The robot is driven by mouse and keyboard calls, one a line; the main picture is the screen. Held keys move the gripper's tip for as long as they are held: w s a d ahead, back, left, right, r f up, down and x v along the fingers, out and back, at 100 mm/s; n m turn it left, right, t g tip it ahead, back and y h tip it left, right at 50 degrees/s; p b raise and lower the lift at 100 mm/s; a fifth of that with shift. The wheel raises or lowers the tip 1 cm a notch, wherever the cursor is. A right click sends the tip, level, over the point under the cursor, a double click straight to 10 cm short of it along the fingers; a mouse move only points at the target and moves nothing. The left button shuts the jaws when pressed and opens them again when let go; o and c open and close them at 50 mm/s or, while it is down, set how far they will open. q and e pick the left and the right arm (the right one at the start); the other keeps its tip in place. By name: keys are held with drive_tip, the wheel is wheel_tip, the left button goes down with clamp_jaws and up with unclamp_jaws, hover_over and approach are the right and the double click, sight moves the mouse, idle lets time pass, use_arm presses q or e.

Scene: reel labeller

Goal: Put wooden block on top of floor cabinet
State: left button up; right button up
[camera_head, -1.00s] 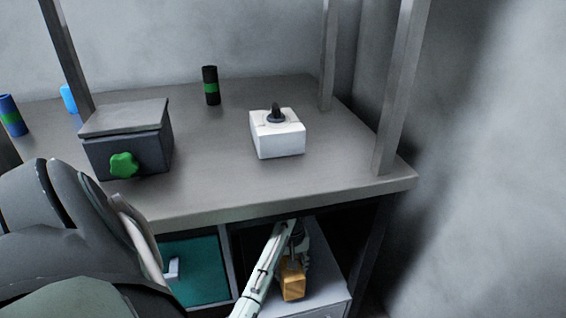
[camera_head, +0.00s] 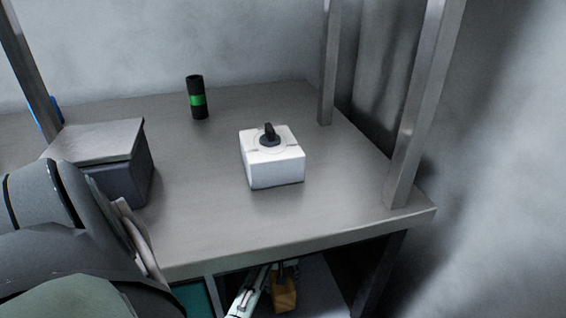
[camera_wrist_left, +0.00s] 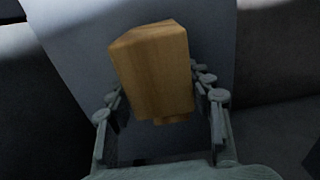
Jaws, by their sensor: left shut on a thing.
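The wooden block (camera_head: 284,294) is orange-brown and shows under the table's front edge in the head view. My left gripper (camera_head: 276,270) is shut on it. In the left wrist view the block (camera_wrist_left: 155,72) sits between the two fingers of my left gripper (camera_wrist_left: 160,112). The floor cabinet (camera_head: 318,292) has a light grey top, under the table and below the block. Its pale surface also shows behind the block in the left wrist view (camera_wrist_left: 85,40). I cannot tell whether the block touches it. My right gripper is not in view.
The table (camera_head: 215,215) overhangs the cabinet, with a leg (camera_head: 378,270) on the right. On the table are a white switch box (camera_head: 272,170), a dark grey box (camera_head: 125,175) and a black and green cylinder (camera_head: 197,98). A teal panel (camera_head: 192,298) is left of the cabinet.

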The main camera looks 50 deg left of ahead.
use_arm(q)
drive_tip(key=shift+w+a+f, duration=0.1)
drive_tip(key=shift+w+f, duration=0.05)
drive_tip(key=shift+f, duration=0.25)
drive_tip(key=shift+r, duration=0.1)
drive_tip(key=o, duration=1.4)
drive_tip(key=shift+f, duration=0.2)
drive_tip(key=shift+r, duration=3.95)
